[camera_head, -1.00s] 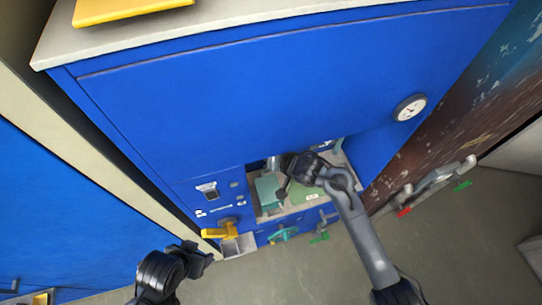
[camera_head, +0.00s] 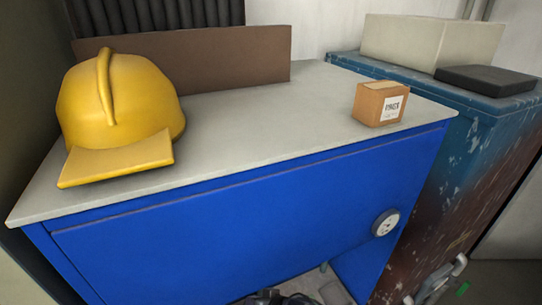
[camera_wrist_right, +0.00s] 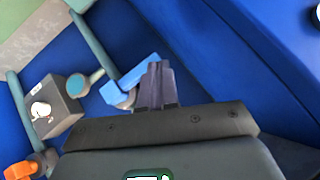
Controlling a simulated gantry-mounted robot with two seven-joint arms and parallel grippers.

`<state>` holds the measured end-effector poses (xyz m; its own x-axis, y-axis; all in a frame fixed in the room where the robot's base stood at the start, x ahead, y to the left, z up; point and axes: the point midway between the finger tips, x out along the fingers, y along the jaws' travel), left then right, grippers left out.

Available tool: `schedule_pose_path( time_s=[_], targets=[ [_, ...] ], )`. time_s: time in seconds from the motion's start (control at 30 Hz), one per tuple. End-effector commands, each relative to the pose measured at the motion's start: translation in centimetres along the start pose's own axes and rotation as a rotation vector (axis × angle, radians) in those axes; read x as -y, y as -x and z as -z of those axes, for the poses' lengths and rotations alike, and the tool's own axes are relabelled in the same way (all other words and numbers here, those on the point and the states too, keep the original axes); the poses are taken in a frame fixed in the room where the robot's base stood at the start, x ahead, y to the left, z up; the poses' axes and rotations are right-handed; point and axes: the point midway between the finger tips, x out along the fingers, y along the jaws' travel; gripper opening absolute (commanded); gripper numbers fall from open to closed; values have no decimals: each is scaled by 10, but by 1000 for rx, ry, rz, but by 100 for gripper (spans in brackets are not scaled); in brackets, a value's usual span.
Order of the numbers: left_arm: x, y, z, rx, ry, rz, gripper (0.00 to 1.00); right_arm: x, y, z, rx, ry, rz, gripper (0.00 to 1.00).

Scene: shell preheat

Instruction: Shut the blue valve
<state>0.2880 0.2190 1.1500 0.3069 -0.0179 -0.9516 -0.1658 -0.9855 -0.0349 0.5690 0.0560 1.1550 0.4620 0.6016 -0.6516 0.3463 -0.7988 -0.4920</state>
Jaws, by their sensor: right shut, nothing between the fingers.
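The blue valve's lever (camera_wrist_right: 124,84) shows in the right wrist view as a slanted blue bar with a pale part at its lower left end. My right gripper (camera_wrist_right: 157,84) is shut and empty, its dark fingertips right beside the lever's right part; I cannot tell whether they touch it. The fingers cover some of what lies behind. In the head view only a dark piece of my right gripper (camera_head: 275,298) shows at the bottom edge, and the valve is out of sight there. My left gripper is not in view.
The wrist view shows a grey box (camera_wrist_right: 58,104) with a pale knob, teal pipes (camera_wrist_right: 93,42) and an orange handle (camera_wrist_right: 20,170).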

Motion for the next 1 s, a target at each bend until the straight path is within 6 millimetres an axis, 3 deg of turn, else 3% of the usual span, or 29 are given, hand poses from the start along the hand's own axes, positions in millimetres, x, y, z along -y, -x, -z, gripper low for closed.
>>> schedule_pose_path(
  time_s=[0.13, 0.27, 0.37, 0.5, 0.67, 0.8, 0.9, 1.0],
  targets=[
    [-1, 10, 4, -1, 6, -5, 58, -14, -6, -83, 101, -103, -1, 0],
    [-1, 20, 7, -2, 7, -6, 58, -16, 13, -143, 119, -232, -7, 0],
    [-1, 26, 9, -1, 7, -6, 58, -26, 41, -176, 106, -311, -65, 0],
    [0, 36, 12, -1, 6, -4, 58, -50, 99, -206, 86, -345, -208, 0],
    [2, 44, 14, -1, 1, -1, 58, -83, 194, -221, 104, -301, -423, 0],
    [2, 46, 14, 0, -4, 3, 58, -99, 268, -210, 147, -212, -559, 0],
    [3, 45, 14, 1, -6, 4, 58, -102, 302, -194, 177, -133, -604, 0],
    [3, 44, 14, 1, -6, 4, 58, -100, 319, -194, 238, -65, -612, 0]
  ],
)
